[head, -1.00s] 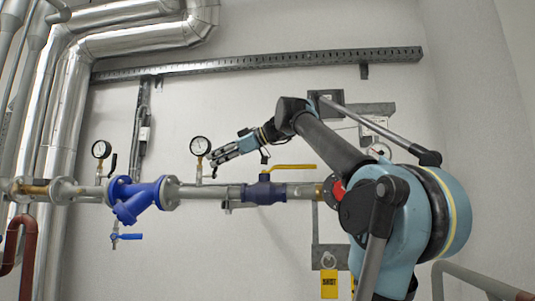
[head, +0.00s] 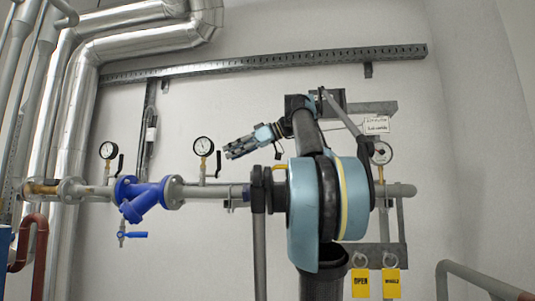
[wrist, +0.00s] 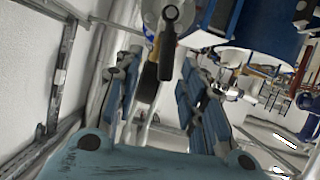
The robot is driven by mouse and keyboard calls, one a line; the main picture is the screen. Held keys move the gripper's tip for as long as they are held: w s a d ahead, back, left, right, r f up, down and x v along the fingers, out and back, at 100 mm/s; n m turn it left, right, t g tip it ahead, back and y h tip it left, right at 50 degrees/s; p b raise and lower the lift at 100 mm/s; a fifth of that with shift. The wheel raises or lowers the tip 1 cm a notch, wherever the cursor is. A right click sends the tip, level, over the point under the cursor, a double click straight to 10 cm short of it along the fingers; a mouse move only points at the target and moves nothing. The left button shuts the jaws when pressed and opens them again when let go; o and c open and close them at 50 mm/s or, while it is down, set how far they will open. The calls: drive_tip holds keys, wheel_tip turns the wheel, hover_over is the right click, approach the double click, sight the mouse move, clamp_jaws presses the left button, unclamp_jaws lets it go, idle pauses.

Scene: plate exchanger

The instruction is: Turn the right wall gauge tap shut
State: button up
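Round white gauges sit along the wall pipe: a left one (head: 107,150), a middle one (head: 204,147) with a black tap lever (head: 218,162) standing upright at its right, and a right one (head: 381,152) partly behind my arm. Any tap under the right gauge is hidden. My gripper (head: 230,152) is just right of the middle gauge's lever, pointing left, apparently apart from it. In the wrist view my gripper (wrist: 162,92) has its fingers spread with nothing held. A black lever (wrist: 168,48) shows ahead, above the gap between them.
A blue strainer (head: 145,197) with a small blue-handled tap (head: 134,235) is on the pipe (head: 210,191) at left. Yellow tags (head: 361,283) hang at lower right. A grey handrail (head: 480,278) stands at the right. The wall above the pipe is mostly clear.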

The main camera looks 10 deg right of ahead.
drive_tip(key=shift+m+g, duration=0.4)
drive_tip(key=shift+s+d+r, duration=0.1)
drive_tip(key=shift+s+d, duration=0.5)
drive_tip(key=shift+d, duration=1.4)
drive_tip(key=shift+s+d, duration=0.55)
drive_tip(key=shift+d, duration=1.4)
drive_tip(key=shift+s+d+r, duration=0.1)
drive_tip(key=shift+s+d, duration=0.5)
drive_tip(key=shift+d, duration=1.4)
drive_tip(key=shift+a, duration=0.2)
